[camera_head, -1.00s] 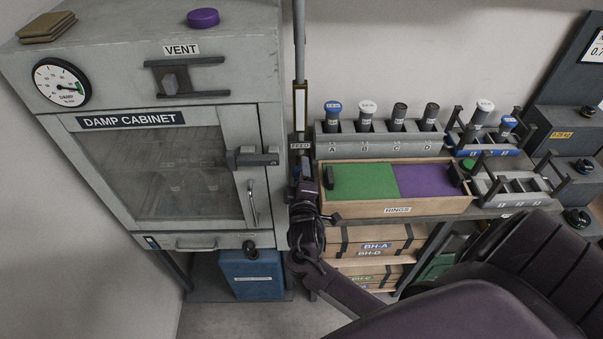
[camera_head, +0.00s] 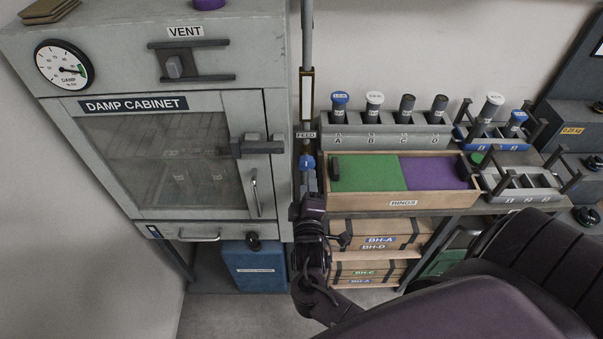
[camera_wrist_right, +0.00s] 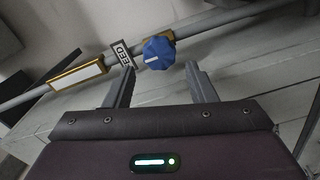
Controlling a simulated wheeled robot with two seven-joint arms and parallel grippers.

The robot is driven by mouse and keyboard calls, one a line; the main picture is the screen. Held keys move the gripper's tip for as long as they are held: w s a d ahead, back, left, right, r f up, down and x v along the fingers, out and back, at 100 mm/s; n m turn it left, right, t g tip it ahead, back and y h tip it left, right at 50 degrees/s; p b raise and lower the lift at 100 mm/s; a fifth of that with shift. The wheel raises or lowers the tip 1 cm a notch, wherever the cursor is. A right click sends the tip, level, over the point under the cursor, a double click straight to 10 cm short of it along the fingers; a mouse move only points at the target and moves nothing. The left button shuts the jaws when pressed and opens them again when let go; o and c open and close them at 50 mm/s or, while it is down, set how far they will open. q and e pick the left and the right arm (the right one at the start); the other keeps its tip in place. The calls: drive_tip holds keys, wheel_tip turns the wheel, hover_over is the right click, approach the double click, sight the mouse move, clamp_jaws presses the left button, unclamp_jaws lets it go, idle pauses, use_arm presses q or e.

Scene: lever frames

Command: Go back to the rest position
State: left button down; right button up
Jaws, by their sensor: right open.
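My right gripper (camera_head: 308,192) is beside the grey feed pipe (camera_head: 307,60), right of the damp cabinet. In the right wrist view its two fingers (camera_wrist_right: 160,78) are apart, with nothing held between them. A blue knob (camera_wrist_right: 159,52) with a white mark sits on the pipe just beyond the fingertips, apart from them as far as I can tell. The knob also shows in the head view (camera_head: 307,162), just above the gripper. A FEED label (camera_wrist_right: 122,53) is next to it. My left gripper is not in view.
The damp cabinet (camera_head: 180,75) stands close on the left, with a blue box (camera_head: 252,268) below. To the right are a wooden rings tray (camera_head: 403,204), a grey rack (camera_head: 405,144) of capped tubes and a blue rack (camera_head: 490,143). Wooden boxes (camera_head: 378,234) sit underneath.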

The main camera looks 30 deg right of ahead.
drive_tip(key=s+a+f+g+y+b, duration=0.1)
drive_tip(key=s+f+g+y, duration=0.15)
drive_tip(key=f, duration=0.75)
drive_tip(key=s+a+f+m+g+y, duration=0.1)
drive_tip(key=s+f+y, duration=0.15)
drive_tip(key=f, duration=0.75)
drive_tip(key=s+a+f+g+y+b, duration=0.15)
drive_tip(key=s+f, duration=0.25)
drive_tip(key=f, duration=0.5)
drive_tip(key=s+a+f+m+g+y, duration=0.1)
drive_tip(key=s+f+g, duration=0.2)
drive_tip(key=s+f, duration=0.3)
drive_tip(key=s+f+m+g+b, duration=0.1)
drive_tip(key=s+f+m+g, duration=0.1)
drive_tip(key=s+f, duration=0.5)
drive_tip(key=s+a+f+m+g+y, duration=0.1)
drive_tip(key=s+f+g, duration=0.3)
drive_tip(key=s, duration=1.1)
wheel_tip(320, 180, down, 3)
drive_tip(key=shift+s+a+r+m+y, duration=0.1)
drive_tip(key=shift+s+a+m+y, duration=0.2)
drive_tip(key=shift+m, duration=0.3)
drive_tip(key=shift+w, duration=0.1)
drive_tip(key=shift+c, duration=0.2)
